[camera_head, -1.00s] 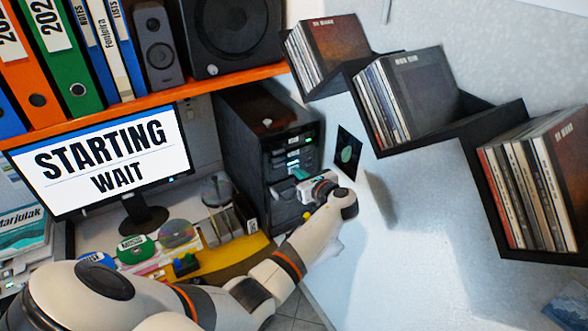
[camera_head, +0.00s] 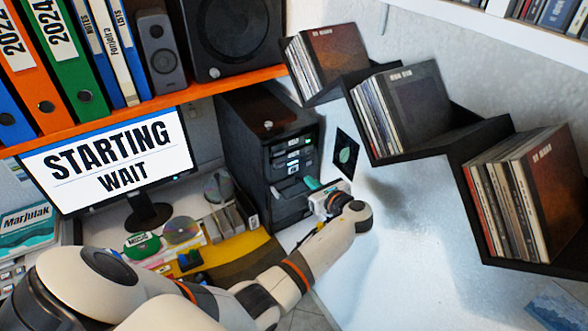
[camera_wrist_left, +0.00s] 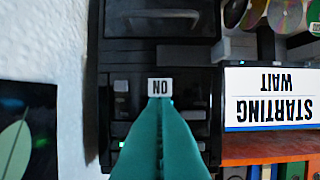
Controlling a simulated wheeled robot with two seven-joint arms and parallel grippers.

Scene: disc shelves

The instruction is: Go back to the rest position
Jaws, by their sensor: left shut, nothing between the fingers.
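My left gripper (camera_head: 312,184) has teal fingers and is in front of the black computer tower (camera_head: 262,150), near its lower drive area. In the left wrist view the teal fingers (camera_wrist_left: 160,106) are pressed together with nothing between them. They point at the tower front (camera_wrist_left: 155,55), and a small white label, upside down there, shows just beyond their tips. The head view does not show clearly whether the fingertips touch the tower. My right gripper is in neither view.
A monitor (camera_head: 110,165) reading "STARTING WAIT" stands left of the tower. An orange shelf (camera_head: 140,108) with binders and speakers is above. A black stepped shelf (camera_head: 455,145) of discs hangs on the right wall. Discs and a yellow tray (camera_head: 225,250) lie below.

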